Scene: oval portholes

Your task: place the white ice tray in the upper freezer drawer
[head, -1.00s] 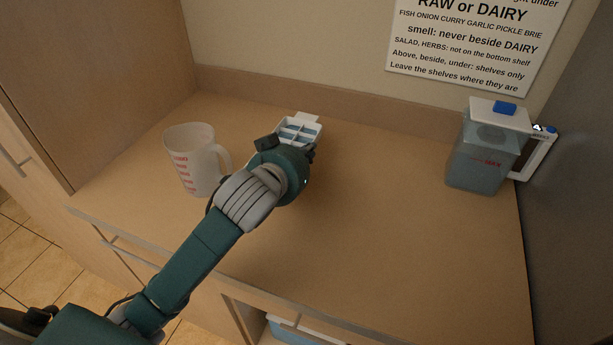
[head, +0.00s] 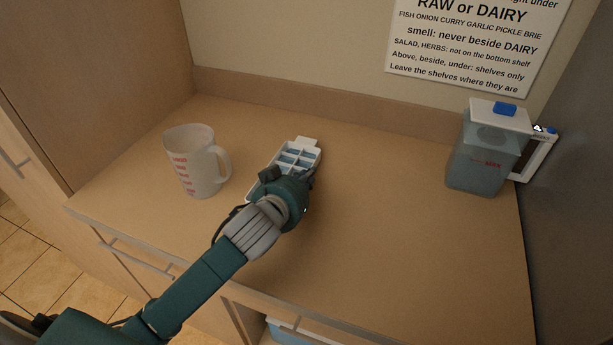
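The white ice tray (head: 299,153) lies on the wooden counter in the head view, with blue-grey compartments and a tab at its far end. My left gripper (head: 288,176) is over the near end of the tray and hides part of it. Its fingers are mostly hidden by the wrist, so I cannot tell whether they are open or shut, or whether they touch the tray. My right gripper is not in view. No freezer drawer can be made out.
A measuring jug (head: 194,163) with red marks stands left of the tray. A grey pitcher (head: 484,158) with a white lid stands at the right, beside a dark grey panel (head: 575,220). The counter (head: 400,230) between is clear. A printed sign (head: 470,45) hangs on the wall.

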